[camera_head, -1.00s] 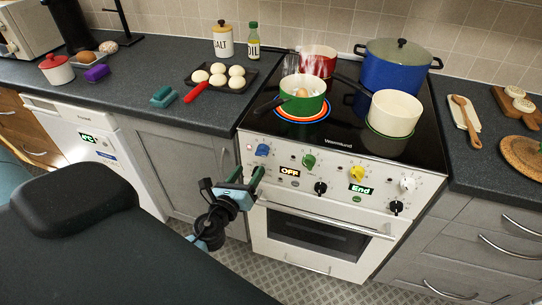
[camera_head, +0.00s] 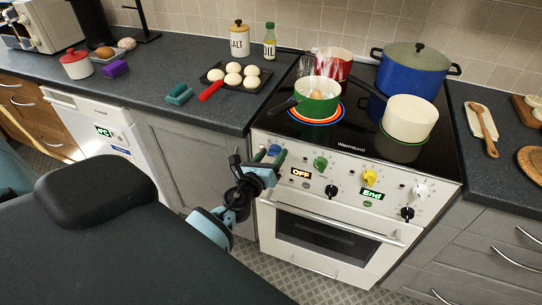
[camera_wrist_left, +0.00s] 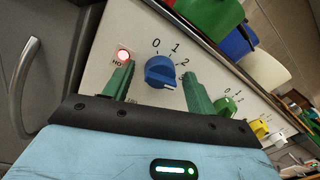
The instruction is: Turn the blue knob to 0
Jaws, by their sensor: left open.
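The blue knob (camera_head: 274,150) is at the left end of the stove's front panel. In the left wrist view, the blue knob (camera_wrist_left: 160,72) sits between the green fingers, with marks 0, 1 and 2 printed around its upper side. A small pale mark shows at its lower right edge; the exact setting is hard to read. My left gripper (camera_head: 269,159) is open in front of the knob, a finger on each side. In the wrist view gaps show between the knob and both fingers. My right gripper is out of view.
A lit red light (camera_wrist_left: 123,54) is left of the knob. Green (camera_head: 320,163) and yellow (camera_head: 369,178) knobs sit further right on the panel. The oven handle (camera_head: 330,222) runs below. A green pot (camera_head: 318,106) stands on the hob above.

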